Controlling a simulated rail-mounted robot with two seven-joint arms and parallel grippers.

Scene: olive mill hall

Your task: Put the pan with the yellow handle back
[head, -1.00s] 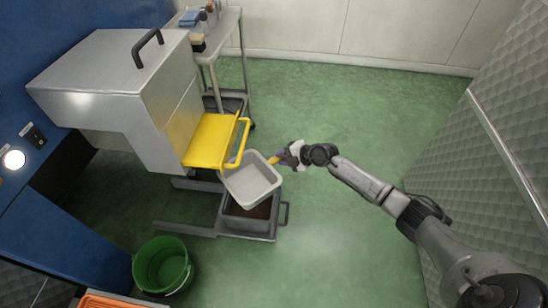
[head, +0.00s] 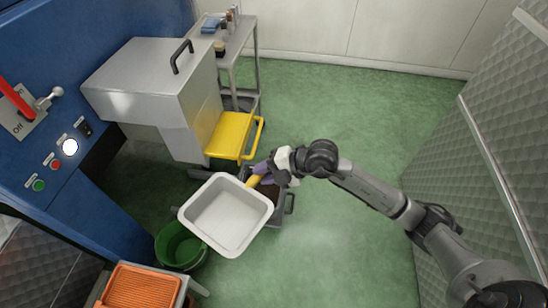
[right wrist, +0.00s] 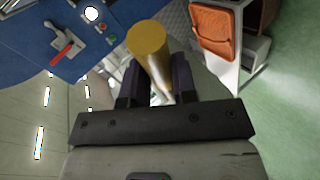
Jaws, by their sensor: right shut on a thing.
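The pan (head: 228,214) is a pale, square, shallow tray with a yellow handle (head: 254,181). My right gripper (head: 266,172) is shut on that handle and holds the pan in the air, its inside facing up and looking empty. In the head view the pan covers part of the green bucket and the grey box behind it. In the right wrist view the handle (right wrist: 148,42) stands between the two dark fingers (right wrist: 153,85); the pan's body cannot be made out there. My left gripper is not in view.
A steel machine (head: 150,90) with a yellow tray (head: 230,134) stands behind. A grey box (head: 289,204) is low on the floor. A green bucket (head: 177,247) and an orange crate (head: 140,287) are at lower left. The green floor at right is clear.

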